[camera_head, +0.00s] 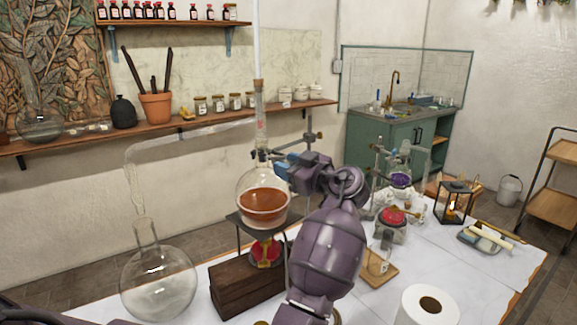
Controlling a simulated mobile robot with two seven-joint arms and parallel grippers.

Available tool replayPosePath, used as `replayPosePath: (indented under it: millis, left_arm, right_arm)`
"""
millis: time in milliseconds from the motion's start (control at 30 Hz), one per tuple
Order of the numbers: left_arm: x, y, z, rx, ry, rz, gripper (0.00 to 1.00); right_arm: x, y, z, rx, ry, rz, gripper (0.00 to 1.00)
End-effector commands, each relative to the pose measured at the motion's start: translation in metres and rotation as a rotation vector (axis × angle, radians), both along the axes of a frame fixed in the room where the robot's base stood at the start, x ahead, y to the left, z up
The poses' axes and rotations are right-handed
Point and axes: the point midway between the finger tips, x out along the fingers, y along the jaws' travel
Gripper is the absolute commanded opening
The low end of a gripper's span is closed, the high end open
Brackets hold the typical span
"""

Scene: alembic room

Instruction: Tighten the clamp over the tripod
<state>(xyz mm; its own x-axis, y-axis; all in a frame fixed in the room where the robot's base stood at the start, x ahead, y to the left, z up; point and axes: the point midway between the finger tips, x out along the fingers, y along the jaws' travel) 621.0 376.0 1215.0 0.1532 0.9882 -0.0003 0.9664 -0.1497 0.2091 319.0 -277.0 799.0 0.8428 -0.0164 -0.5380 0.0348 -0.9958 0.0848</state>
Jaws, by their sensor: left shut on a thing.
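A round flask (263,207) with orange-brown liquid stands over the dark tripod (240,222), with a red burner (265,250) beneath. The metal clamp (262,156) is at the flask's neck, and its rod runs right towards a thin upright stand with a knobbed holder (312,136). My left gripper (284,166), purple with blue fingertips, is shut on the clamp just right of the neck. The wrist and fingers hide much of the clamp, so its exact hold on the neck cannot be told. My right gripper is not in view.
A bent glass tube (190,134) leads left from the flask's top to an empty round flask (158,285). A wooden block (235,292) stands below. Right are a second burner (393,218), a lantern (453,203), a tray (484,240) and a paper roll (430,305).

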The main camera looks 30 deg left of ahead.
Motion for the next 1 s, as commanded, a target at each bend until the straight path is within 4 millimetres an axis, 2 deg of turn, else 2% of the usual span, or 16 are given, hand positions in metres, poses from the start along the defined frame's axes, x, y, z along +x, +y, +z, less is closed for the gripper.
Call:
replayPosePath:
  millis: [333, 667, 700, 800, 867, 1000]
  left_arm:
    - [-0.0004, 0.0003, 0.0003, 0.029, 0.183, 0.0, 0.15]
    - [-0.0004, 0.0004, 0.0006, 0.032, 0.202, 0.0, 0.15]
    - [-0.0004, 0.0004, 0.0006, 0.032, 0.202, 0.0, 0.4]
    - [-0.0004, 0.0004, 0.0006, 0.032, 0.201, 0.0, 0.55]
    - [-0.0004, 0.0004, 0.0005, 0.032, 0.201, 0.0, 0.64]
    - [-0.0004, 0.0003, 0.0004, 0.032, 0.201, 0.0, 0.64]
  right_arm:
    - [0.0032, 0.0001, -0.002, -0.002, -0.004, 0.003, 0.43]
    - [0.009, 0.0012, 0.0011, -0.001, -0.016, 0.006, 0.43]
    - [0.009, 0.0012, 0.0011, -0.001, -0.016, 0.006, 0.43]
    - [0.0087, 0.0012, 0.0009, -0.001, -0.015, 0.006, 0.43]
    - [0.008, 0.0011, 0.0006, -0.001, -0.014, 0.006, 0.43]
    - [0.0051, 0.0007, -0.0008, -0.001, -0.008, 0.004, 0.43]
